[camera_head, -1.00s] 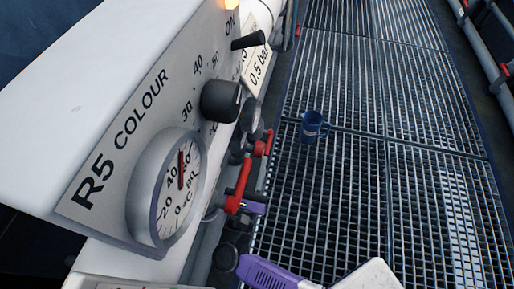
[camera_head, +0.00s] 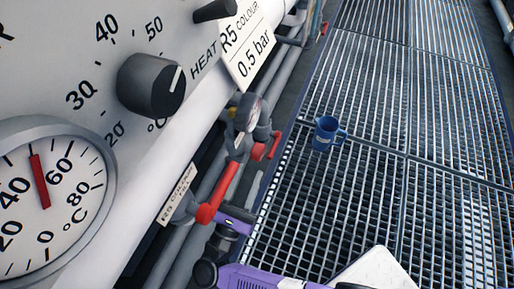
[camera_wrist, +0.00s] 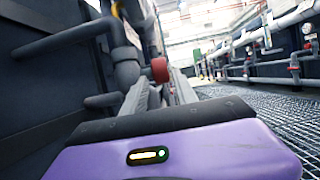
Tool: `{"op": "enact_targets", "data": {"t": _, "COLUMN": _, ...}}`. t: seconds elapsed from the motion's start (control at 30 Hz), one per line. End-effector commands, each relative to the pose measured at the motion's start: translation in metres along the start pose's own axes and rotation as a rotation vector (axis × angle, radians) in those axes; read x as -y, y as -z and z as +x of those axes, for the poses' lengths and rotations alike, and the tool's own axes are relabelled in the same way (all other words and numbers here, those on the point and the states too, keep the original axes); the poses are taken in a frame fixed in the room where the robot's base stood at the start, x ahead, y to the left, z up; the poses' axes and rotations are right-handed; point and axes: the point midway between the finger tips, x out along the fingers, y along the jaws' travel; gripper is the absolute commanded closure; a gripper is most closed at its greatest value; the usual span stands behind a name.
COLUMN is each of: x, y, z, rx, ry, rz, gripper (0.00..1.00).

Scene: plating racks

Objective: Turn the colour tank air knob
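A label reading R5 COLOUR 0.5 bar (camera_head: 247,50) hangs above a small round gauge (camera_head: 247,114) on the pipework, below the control panel. Grey round fittings (camera_head: 263,126) sit beside the gauge; which of them is the air knob I cannot tell. My gripper (camera_wrist: 162,92) shows in the wrist view as two grey fingers beyond a purple body. A red round part (camera_wrist: 160,68) is beyond the fingertips, and I see no clear contact. The gap between the fingers is unclear. In the head view my purple wrist is low, below the gauge, and the fingertips cannot be made out.
The white control panel (camera_head: 100,75) with a black heat knob (camera_head: 151,84) and a temperature dial (camera_head: 45,195) fills the left. A red valve handle (camera_head: 219,193) is under the gauge.

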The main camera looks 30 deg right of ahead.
Motion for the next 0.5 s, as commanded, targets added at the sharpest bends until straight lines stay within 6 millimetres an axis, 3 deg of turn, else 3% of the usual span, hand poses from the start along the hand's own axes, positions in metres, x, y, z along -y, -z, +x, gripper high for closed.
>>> {"op": "enact_targets", "data": {"t": 0.5, "x": 0.001, "y": 0.000, "z": 0.068, "rx": -0.001, "ry": 0.001, "rz": 0.000, "gripper": 0.65}}
